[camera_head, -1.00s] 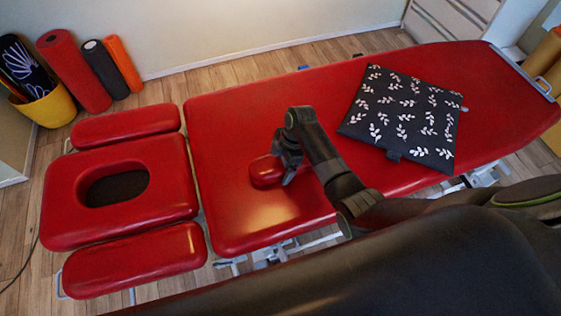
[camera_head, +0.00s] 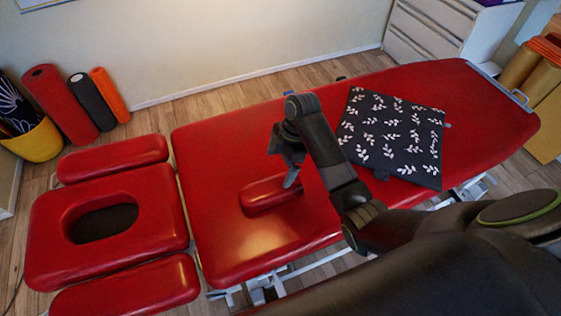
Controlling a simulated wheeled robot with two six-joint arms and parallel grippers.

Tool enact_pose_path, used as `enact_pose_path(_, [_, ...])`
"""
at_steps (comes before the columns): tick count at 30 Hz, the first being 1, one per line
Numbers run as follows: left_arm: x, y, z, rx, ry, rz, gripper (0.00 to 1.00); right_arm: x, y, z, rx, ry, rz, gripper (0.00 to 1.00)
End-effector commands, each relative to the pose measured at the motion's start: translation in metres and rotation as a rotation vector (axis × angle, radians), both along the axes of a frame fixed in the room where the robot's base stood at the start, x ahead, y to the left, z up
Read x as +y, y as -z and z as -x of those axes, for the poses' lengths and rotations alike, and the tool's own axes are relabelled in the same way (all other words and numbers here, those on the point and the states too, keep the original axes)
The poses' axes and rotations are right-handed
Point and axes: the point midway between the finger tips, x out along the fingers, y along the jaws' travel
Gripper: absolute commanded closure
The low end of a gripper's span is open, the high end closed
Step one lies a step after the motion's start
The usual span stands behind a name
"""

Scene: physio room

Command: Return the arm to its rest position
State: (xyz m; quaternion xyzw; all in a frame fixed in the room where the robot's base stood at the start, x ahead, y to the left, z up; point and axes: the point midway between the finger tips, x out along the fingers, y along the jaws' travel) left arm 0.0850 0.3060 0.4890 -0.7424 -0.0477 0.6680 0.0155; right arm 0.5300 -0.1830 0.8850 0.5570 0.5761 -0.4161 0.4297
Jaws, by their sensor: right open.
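My right arm reaches in from the lower right over the red treatment table (camera_head: 225,160). My right gripper (camera_head: 286,165) is open, its fingers pointing down above the table's near middle. A small red padded piece (camera_head: 262,196) lies on the table just below and beside the fingers. The gripper looks empty and apart from it, and part of its right end is near or behind a fingertip. My left gripper is out of view.
A black cushion with white leaves (camera_head: 392,137) lies on the table right of my arm. The headrest pads (camera_head: 155,210) are at the left. A yellow bucket (camera_head: 38,142) and several rolls (camera_head: 92,100) stand by the wall. The table's left end is clear.

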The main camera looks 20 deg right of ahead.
Motion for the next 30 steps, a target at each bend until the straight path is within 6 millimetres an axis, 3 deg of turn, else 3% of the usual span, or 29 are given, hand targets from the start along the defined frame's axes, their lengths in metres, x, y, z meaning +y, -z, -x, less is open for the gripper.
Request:
enact_pose_path(16, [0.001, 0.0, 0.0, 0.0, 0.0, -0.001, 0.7, -0.001, -0.002, 0.0, 0.0, 0.0, 0.0, 0.04])
enact_pose_path(20, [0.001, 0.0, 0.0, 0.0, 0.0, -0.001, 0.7, -0.005, 0.004, 0.008, 0.005, 0.044, 0.008, 0.04])
enact_pose_path(23, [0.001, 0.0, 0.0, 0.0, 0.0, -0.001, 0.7, -0.015, 0.017, 0.028, 0.01, 0.16, 0.028, 0.04])
enact_pose_path(30, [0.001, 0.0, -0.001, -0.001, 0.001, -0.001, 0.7, -0.053, 0.044, 0.11, 0.004, 0.645, 0.093, 0.04])
